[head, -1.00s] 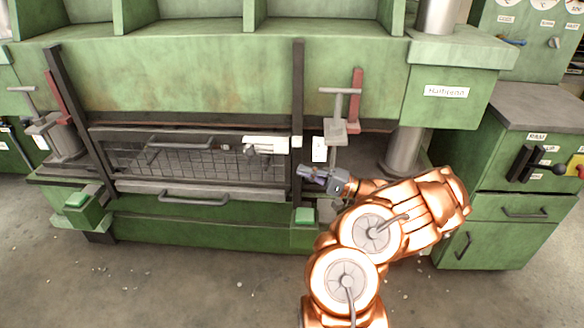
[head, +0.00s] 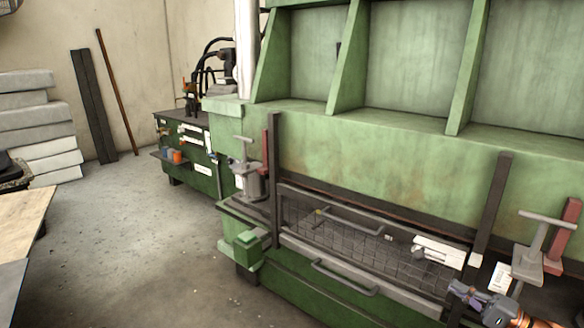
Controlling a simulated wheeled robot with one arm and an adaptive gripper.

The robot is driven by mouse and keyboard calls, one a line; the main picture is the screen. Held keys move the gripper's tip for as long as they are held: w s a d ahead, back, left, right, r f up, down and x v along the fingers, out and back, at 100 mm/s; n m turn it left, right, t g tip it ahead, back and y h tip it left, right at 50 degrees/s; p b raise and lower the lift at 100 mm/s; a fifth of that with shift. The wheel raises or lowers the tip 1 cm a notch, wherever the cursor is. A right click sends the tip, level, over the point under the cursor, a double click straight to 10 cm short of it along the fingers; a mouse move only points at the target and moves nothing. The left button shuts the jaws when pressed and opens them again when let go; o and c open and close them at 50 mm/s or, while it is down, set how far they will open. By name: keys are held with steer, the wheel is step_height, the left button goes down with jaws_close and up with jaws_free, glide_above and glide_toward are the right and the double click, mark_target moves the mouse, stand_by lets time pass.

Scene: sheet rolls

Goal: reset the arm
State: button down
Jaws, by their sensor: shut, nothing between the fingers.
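My gripper (head: 468,294) shows at the lower right of the head view, in front of the right end of the green machine (head: 400,150). It is shut and empty, beside a dark upright bar (head: 490,210) and a grey clamp with a T-handle (head: 530,255). Only a small copper piece of my arm shows at the bottom right edge; the rest is out of view.
The machine's mesh guard (head: 350,250) has a handle (head: 345,278) below it. A green workbench (head: 190,165) stands behind on the left. Stacked grey slabs (head: 35,115) and a wooden table top (head: 22,220) are at far left. The concrete floor (head: 130,240) between is open.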

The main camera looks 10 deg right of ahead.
steer(key=s+a+r+n+g+y, duration=0.15)
steer(key=a+g, duration=0.25)
steer(key=a, duration=0.4)
steer(key=a+r+n+g, duration=0.3)
steer(key=a+g, duration=0.1)
steer(key=a, duration=0.4)
steer(key=a+r+n+g+y, duration=0.1)
steer(key=a+r+n+g, duration=0.2)
steer(key=a, duration=0.6)
steer(key=s+a+f+n+g+h, duration=0.3)
steer(key=s+a+g+h, duration=0.4)
steer(key=s+a, duration=0.65)
steer(key=s+d+f+h, duration=0.3)
steer(key=s+d+h, duration=0.65)
steer(key=s, duration=0.55)
step_height(320, 180, up, 21)
steer(key=t+p, duration=0.1)
steer(key=p, duration=1.9)
steer(key=shift+s+d+m+y, duration=0.3)
steer(key=shift+d+m, duration=0.05)
steer(key=shift+m, duration=0.1)
steer(key=c, duration=1.9)
jaws_free()
